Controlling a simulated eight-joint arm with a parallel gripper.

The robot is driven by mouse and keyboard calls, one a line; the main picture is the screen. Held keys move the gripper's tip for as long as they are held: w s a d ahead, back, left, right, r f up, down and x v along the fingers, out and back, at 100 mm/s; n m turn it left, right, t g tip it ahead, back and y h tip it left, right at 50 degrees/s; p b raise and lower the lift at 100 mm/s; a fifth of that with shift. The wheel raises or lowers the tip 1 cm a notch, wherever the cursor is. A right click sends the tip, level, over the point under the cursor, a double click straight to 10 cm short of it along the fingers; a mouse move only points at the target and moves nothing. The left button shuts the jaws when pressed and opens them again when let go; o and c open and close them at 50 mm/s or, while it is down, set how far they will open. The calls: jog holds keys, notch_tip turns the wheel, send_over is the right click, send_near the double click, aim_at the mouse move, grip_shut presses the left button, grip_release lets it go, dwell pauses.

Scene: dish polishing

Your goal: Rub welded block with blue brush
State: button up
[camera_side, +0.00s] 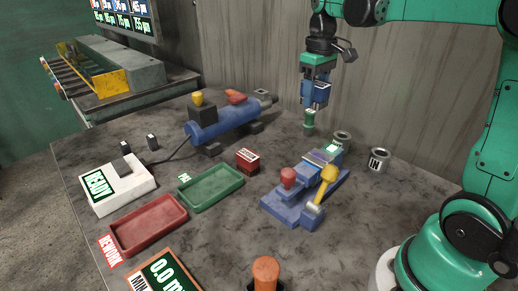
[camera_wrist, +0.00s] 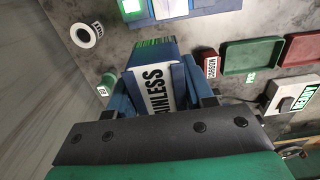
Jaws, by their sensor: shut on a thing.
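My gripper (camera_side: 315,100) hangs in the air near the back wall, above and behind the blue fixture (camera_side: 292,207). It is shut on the blue brush (camera_side: 309,119), whose lower end shows green. In the wrist view the brush (camera_wrist: 158,92) sits between the fingers (camera_wrist: 165,100), with a white label reading partly "INLESS" and green bristles at its far end. The welded block (camera_side: 322,157) appears to be the pale piece clamped on the fixture. It is partly cut off at the top of the wrist view (camera_wrist: 168,8). The brush is apart from it.
A yellow-handled lever (camera_side: 328,174) and a red knob (camera_side: 288,177) rise from the fixture. A red block marked "CARBON" (camera_side: 248,160), green tray (camera_side: 211,188), red tray (camera_side: 148,226) and blue cylinder machine (camera_side: 222,122) lie left.

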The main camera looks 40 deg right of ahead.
send_near(323, 154)
jog(key=shift+d+f, duration=0.15)
jog(key=shift+f, duration=2.75)
jog(key=shift+a+f, duration=0.45)
jog(key=shift+f, duration=0.3)
grip_shut()
jog(key=shift+a, duration=1.5)
jog(key=shift+d, duration=1.8)
jog(key=shift+d+r, duration=0.15)
jog(key=shift+d, duration=0.05)
notch_tip(323, 154, up, 8)
